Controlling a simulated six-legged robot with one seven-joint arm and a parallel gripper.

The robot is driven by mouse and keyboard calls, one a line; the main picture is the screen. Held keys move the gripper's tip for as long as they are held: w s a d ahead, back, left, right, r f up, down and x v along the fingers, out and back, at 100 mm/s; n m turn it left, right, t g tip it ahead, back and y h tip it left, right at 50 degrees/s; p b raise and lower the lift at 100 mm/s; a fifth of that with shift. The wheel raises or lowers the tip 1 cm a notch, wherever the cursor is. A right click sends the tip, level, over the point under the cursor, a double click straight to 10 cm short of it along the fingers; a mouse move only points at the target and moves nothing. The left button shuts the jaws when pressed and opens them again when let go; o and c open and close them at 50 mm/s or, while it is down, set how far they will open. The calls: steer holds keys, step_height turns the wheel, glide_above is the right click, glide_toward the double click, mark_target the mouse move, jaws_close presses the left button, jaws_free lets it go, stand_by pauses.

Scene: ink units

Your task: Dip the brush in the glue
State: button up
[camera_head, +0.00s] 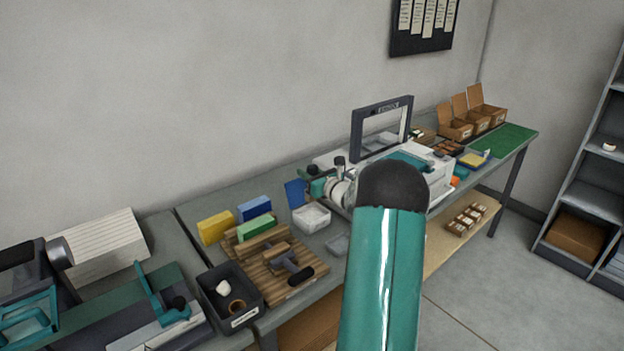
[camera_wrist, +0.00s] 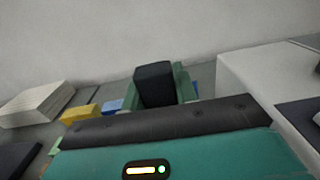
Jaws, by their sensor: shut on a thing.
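My gripper (camera_head: 319,187) is small and partly hidden behind my own arm in the head view, above the bench near the open tub. In the wrist view, a dark block-like end (camera_wrist: 154,85) stands between its green jaws. I take this to be the brush; its bristles are hidden. No glue is clearly identifiable. A whitish open tub (camera_head: 311,218) stands below and left of my gripper, with a raised blue panel (camera_head: 295,194) behind it. I cannot tell whether the tub holds glue. A small clear dish (camera_head: 338,245) lies in front of it.
A wooden board (camera_head: 272,283) with blocks and a black-handled tool lies left of the tub. Yellow (camera_head: 214,228), blue (camera_head: 254,210) and green (camera_head: 256,228) blocks stand behind it. A black bin (camera_head: 256,315) is in front. A white machine (camera_head: 436,170) with an upright frame stands at right.

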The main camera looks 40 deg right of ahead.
step_height(320, 180, down, 6)
steer(key=shift+w, duration=0.15)
stand_by(0.5)
steer(key=shift+f, duration=0.55)
stand_by(1.4)
step_height(320, 180, up, 7)
stand_by(0.9)
stand_by(0.8)
